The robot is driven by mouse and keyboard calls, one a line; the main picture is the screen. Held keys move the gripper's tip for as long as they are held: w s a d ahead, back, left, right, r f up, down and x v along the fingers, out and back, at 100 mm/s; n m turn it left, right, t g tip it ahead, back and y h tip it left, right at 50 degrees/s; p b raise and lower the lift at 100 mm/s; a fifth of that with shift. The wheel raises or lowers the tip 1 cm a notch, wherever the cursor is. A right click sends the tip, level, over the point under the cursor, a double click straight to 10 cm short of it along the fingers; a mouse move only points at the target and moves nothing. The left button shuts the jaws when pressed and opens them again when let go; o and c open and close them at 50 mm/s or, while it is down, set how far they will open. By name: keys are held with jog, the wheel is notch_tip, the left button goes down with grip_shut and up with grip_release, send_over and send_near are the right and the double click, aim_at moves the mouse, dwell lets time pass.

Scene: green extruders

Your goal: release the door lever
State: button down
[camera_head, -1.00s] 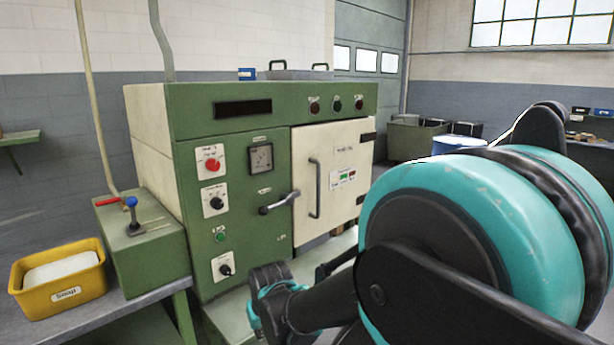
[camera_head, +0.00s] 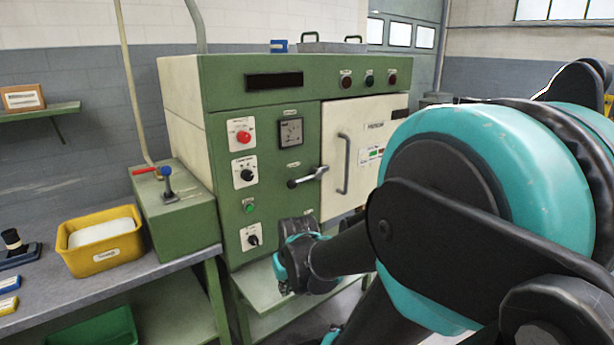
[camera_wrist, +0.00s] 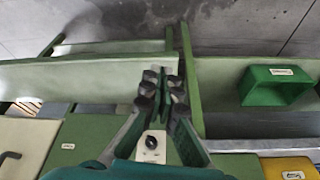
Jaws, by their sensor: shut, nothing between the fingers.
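The door appears closed. My gripper (camera_wrist: 163,86) is shut and empty in the wrist view, in front of the lower panel and its knob (camera_wrist: 152,143). In the head view my wrist end is below the lever and apart from it; the fingertips are hard to make out. The lever is not visible in the wrist view.
The door has a vertical bar handle (camera_head: 343,164) right of the lever. A yellow bin (camera_head: 103,256) and a green box with a small blue-topped lever (camera_head: 167,182) stand on the left bench. A green bin (camera_head: 92,332) is below. My arm covers the right side.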

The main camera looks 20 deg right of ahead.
jog(key=w+d+r+y, duration=0.1)
jog(key=w+d+r, duration=0.3)
jog(key=w+r, duration=0.35)
jog(key=w+d+r+y, duration=0.1)
jog(key=w+d+r, duration=0.3)
jog(key=w+r, duration=0.4)
jog(key=w+d+r+n+y, duration=0.1)
jog(key=w+d+r, duration=0.1)
jog(key=d+r, duration=0.4)
jog(key=w+d+r+n+y, duration=0.1)
jog(key=w+d+r, duration=0.2)
jog(key=d+r, duration=0.3)
notch_tip(320, 180, up, 5)
jog(key=shift+w+r+y, duration=0.1)
jog(key=shift+w+y, duration=0.2)
jog(key=shift+y, duration=0.1)
jog(key=shift+a, duration=0.1)
send_near(294, 181)
jog(key=x, duration=0.7)
